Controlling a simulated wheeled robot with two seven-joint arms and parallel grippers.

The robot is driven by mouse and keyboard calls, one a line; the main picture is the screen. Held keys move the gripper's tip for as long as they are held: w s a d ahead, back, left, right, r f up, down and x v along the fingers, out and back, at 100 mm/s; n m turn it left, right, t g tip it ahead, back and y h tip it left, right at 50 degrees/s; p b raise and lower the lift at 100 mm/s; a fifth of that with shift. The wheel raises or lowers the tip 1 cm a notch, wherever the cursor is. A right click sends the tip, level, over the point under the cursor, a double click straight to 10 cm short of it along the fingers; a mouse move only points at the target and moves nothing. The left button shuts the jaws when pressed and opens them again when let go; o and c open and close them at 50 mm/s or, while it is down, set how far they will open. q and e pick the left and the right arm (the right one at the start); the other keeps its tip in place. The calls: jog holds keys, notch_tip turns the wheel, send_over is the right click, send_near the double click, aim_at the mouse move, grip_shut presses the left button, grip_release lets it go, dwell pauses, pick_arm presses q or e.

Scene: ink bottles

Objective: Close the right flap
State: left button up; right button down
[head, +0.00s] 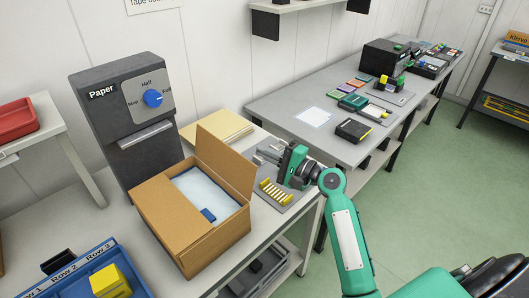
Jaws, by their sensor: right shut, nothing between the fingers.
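An open cardboard box (208,246) stands on the near table, with white material (205,188) and a small blue item (208,215) showing inside. Its right flap (226,160) stands up along the right rear side. Cardboard on the left side (160,202) lies roughly flat over part of the opening. My right gripper (261,156) is shut and empty, just to the right of the raised flap, on its outer side. I cannot tell whether it touches the flap. My left gripper is not in view.
A grey paper dispenser (122,105) stands behind the box at the left. Cardboard sheets (217,128) lie behind the box. A grey holder with yellow slots (274,192) sits below my right gripper. A blue row tray (98,262) with a yellow block (110,280) is at front left.

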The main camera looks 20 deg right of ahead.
aim_at(222, 160)
jog(key=w+a+r+p, duration=0.1)
jog(key=w+a+p, duration=0.2)
jog(key=a, duration=0.4)
jog(key=shift+w+a+r+p, duration=0.2)
jog(key=shift+w+a+p, duration=0.1)
jog(key=shift+w, duration=0.4)
jog(key=shift+d, duration=0.1)
